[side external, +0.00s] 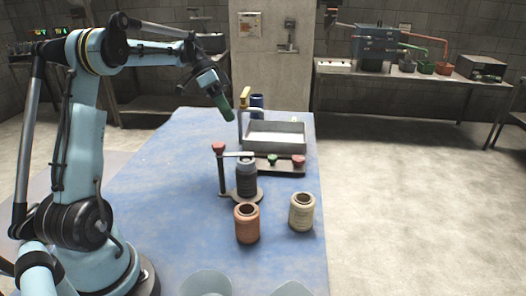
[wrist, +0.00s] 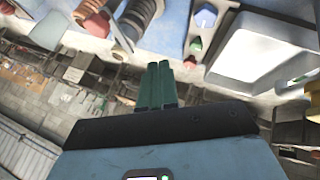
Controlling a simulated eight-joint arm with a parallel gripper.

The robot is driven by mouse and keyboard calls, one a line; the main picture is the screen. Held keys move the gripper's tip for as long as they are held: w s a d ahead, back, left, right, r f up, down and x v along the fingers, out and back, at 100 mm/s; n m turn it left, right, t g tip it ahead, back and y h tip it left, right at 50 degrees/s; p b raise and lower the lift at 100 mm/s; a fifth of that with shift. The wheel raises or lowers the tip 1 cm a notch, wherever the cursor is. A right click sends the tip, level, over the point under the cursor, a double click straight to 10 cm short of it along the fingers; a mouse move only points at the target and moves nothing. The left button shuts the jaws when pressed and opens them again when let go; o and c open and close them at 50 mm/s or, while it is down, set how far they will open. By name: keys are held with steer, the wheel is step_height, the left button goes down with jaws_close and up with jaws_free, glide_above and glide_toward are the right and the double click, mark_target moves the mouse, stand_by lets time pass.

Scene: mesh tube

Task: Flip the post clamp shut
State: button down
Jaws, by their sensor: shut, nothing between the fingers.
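A post stand with a red knob (side external: 218,147) on top and a flat metal bar (side external: 236,154) reaching right stands on the blue table; it looks like the post clamp. My gripper (side external: 223,110) hangs in the air behind and above the stand, touching nothing. Its green fingers are together and empty, as the wrist view also shows (wrist: 157,85).
A grey tray (side external: 302,140) and a yellow-topped metal post (side external: 244,97) stand behind the clamp. A dark strip carries a green knob (side external: 272,160) and a red knob (side external: 299,160). An orange jar (side external: 246,225) and a cream jar (side external: 302,213) stand in front.

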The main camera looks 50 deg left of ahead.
steer(key=shift+w+v, duration=0.1)
steer(key=shift+v, duration=0.75)
steer(key=shift+w+v, duration=0.15)
steer(key=shift+v, duration=0.65)
